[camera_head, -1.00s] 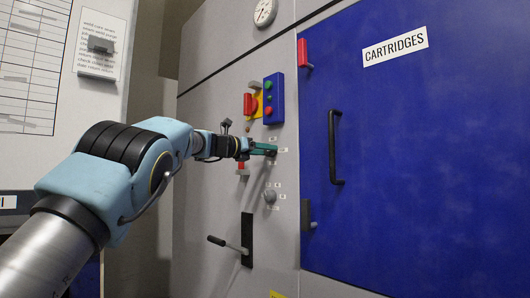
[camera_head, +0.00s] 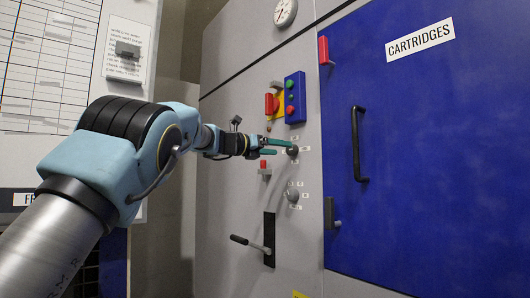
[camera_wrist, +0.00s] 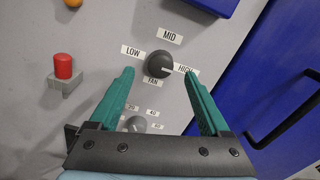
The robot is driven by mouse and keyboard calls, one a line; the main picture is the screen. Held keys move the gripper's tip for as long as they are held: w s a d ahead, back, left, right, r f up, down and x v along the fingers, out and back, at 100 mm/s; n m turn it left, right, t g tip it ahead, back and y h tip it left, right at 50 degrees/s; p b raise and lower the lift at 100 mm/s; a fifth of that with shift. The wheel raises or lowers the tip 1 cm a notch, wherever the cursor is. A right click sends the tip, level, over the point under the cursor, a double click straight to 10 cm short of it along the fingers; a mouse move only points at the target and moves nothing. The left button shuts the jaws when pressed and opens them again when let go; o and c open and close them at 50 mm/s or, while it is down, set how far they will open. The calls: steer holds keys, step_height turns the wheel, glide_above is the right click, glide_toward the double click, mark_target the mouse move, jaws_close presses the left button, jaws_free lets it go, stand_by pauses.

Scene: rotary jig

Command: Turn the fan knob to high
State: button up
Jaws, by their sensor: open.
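The fan knob (camera_wrist: 159,64) is a round dark grey knob on the grey panel, and it also shows in the head view (camera_head: 292,150). Labels LOW, MID and HIGH stand around it, with FAN below. In the wrist view a pale mark on the knob points right, toward the HIGH label (camera_wrist: 185,70). My gripper (camera_wrist: 159,76) is open, with its two green fingers spread on either side of the knob and apart from it. In the head view the gripper (camera_head: 277,148) is close in front of the panel, just left of the knob. Nothing is between its fingers.
A second knob (camera_head: 293,196) with number labels sits below. A red button (camera_wrist: 63,66) is left of the fan knob. A blue button box (camera_head: 295,97) is above, a black lever (camera_head: 252,243) below. The blue cartridges door (camera_head: 400,160) with a black handle is at right.

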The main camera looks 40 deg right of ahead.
steer(key=a, duration=0.6)
steer(key=shift+w+a+b, duration=0.15)
steer(key=shift+b, duration=0.2)
